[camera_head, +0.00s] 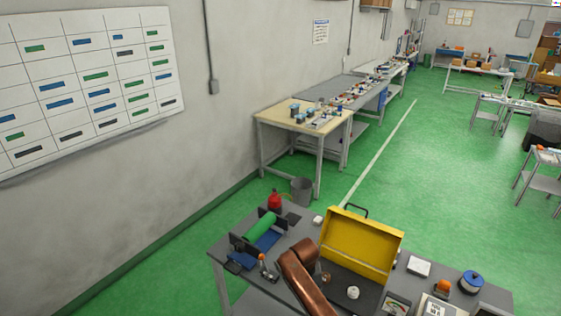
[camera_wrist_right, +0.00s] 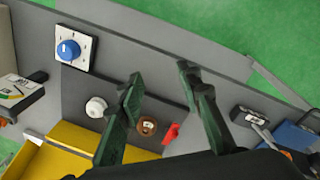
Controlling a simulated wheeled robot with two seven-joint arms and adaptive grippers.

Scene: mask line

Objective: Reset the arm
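My right gripper (camera_wrist_right: 162,75) shows in the right wrist view with its two dark green fingers spread apart. It is open, with nothing between the fingertips. Beyond the fingers is the grey work surface. A copper-coloured arm link (camera_head: 304,280) rises over the front of the nearest table in the head view. No gripper fingers can be made out in the head view. My left gripper is not in view.
The near grey table (camera_head: 223,252) carries an open yellow toolbox (camera_head: 362,243), a green roll (camera_head: 262,226) and a blue round item (camera_head: 471,282). In the wrist view, a blue knob (camera_wrist_right: 69,50), white knob (camera_wrist_right: 96,106) and red piece (camera_wrist_right: 172,132) lie near the fingers.

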